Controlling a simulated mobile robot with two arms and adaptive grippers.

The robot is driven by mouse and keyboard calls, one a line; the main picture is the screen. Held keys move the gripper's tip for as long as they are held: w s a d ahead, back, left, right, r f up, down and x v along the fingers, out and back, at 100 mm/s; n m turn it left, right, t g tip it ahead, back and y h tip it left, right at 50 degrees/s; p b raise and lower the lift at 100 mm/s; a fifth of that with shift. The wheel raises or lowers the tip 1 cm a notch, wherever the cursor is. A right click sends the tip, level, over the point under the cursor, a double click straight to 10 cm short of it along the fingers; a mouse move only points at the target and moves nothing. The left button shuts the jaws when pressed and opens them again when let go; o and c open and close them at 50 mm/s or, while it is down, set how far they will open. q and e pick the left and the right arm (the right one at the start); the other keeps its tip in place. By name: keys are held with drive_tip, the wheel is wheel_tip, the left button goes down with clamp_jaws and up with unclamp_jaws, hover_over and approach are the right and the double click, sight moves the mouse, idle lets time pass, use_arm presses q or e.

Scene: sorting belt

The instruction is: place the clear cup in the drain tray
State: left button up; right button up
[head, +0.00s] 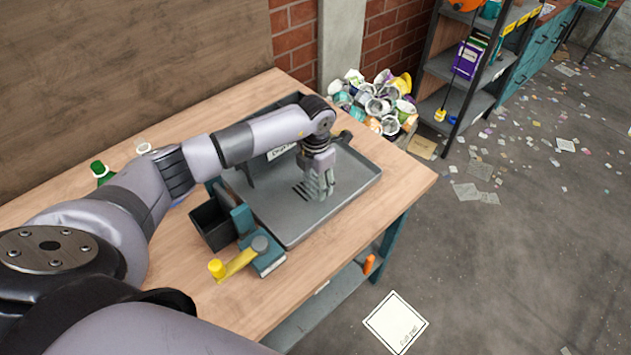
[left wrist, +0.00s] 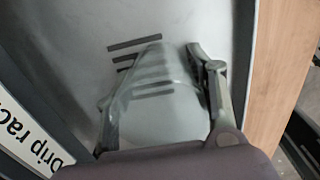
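The drain tray (head: 350,190) is a shallow grey metal tray with a raised rim and dark slots, on the wooden table. My left gripper (head: 319,194) points down over the tray, near the slots. In the left wrist view, the clear cup (left wrist: 165,100) is a see-through shape between the fingers of my left gripper (left wrist: 172,50), with tray slots showing through it. The fingers appear closed on its sides. Whether its base touches the tray (left wrist: 85,45) is unclear. My right gripper is not in view.
A black bin (head: 211,226) and a teal device with a yellow lever (head: 238,262) stand at the tray's near left. A "Drip rack" sign (left wrist: 38,135) stands beside the tray. Bottles, one green-capped (head: 98,168), stand behind my arm. Crumpled containers (head: 375,100) are heaped beyond the table.

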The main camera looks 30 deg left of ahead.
use_arm(q)
drive_tip(key=o, duration=0.4)
drive_tip(key=shift+r, duration=0.15)
drive_tip(key=shift+r+b, duration=1.45)
drive_tip(key=shift+r, duration=4.55)
